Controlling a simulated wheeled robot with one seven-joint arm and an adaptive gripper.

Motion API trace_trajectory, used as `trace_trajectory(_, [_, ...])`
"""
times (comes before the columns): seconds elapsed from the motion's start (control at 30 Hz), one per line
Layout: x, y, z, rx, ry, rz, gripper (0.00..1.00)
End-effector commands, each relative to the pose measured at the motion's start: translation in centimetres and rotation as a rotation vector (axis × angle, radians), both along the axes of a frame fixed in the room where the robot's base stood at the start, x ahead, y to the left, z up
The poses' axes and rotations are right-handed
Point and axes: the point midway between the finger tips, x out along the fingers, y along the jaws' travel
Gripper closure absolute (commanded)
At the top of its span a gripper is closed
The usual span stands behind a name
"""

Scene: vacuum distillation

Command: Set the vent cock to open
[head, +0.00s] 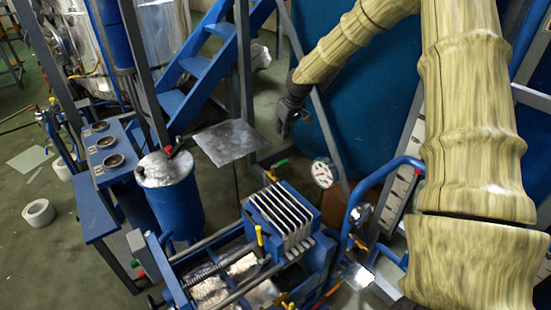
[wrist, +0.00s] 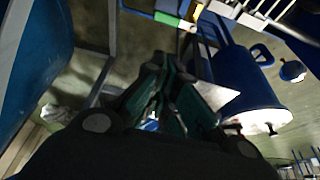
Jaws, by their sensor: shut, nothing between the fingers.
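Several small coloured handles show, and I cannot tell for sure which is the vent cock. A green-handled valve (head: 278,162) sits behind the blue plate press, left of the round gauge; a green handle (wrist: 195,12) also shows at the top of the wrist view. A red-and-black handle (head: 175,148) is on the lid of the blue drum. My gripper (head: 283,134) hangs in the air above and behind the press, apart from these handles. Its dark green fingers (wrist: 158,82) are shut and empty.
The blue plate press (head: 284,215) stands in front, with a white gauge (head: 323,173) and a curved blue pipe (head: 375,172) to its right. The blue drum (head: 175,200) and blue stairs (head: 190,70) are at left. A large blue tank (head: 350,110) stands behind my gripper.

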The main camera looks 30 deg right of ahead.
Motion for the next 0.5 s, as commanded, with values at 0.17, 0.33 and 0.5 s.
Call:
trace_trajectory(0.17, [0.0, -0.1, -2.8, 0.0, 0.0, -0.001, 1.0])
trace_trajectory(0.33, [0.0, 0.0, -3.5, 0.0, 0.0, 0.0, 1.0])
trace_trajectory(0.5, [0.2, 0.1, -4.1, 0.0, 0.002, 0.001, 1.0])
